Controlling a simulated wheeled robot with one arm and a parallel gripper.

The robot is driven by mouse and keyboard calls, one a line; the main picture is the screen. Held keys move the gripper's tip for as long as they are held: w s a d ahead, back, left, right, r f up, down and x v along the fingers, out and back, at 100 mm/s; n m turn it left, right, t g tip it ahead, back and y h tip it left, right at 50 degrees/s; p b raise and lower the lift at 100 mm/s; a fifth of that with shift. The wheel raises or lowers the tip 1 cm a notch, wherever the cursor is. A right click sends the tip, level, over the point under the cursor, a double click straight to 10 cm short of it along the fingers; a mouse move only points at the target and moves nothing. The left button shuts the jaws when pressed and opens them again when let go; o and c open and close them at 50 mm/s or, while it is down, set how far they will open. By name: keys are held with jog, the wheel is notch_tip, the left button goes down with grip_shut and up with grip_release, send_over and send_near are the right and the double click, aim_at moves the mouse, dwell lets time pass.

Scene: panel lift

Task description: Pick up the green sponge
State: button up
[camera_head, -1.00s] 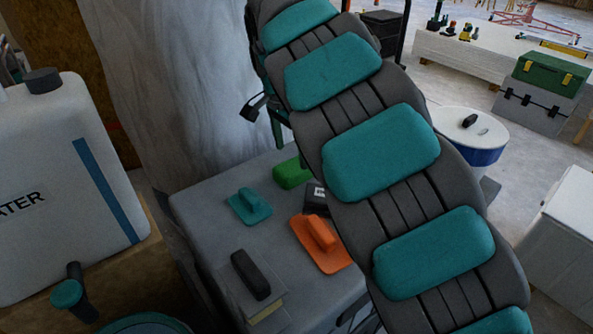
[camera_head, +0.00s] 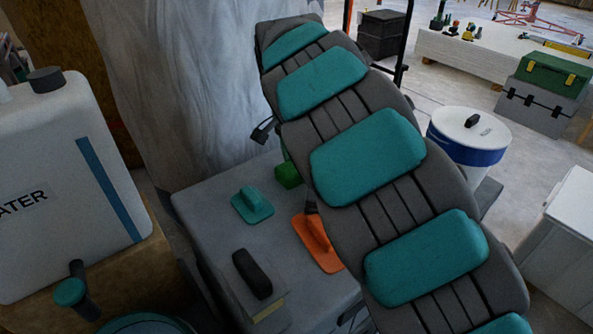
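My padded grey and teal arm crosses in front and hides the sponge's right side. My gripper's fingers do not show; the arm covers that area. A small dark part juts out left of the arm, above the sponge, and I cannot tell whether it belongs to the gripper. I cannot tell how far the gripper is from the sponge.
On the table, a teal float (camera_head: 252,205) lies left of the sponge, an orange float (camera_head: 316,243) nearer, and a dark-topped block (camera_head: 252,274) at the front. A water container (camera_head: 65,185) stands left. A white bucket (camera_head: 470,135) stands right, beyond my arm.

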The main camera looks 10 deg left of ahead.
aim_at(297, 164)
jog(key=c, duration=0.8)
jog(key=shift+r, duration=0.1)
jog(key=shift+r, duration=4.9)
jog(key=o, duration=0.7)
jog(key=c, duration=0.6)
jog(key=shift+w+d, duration=0.1)
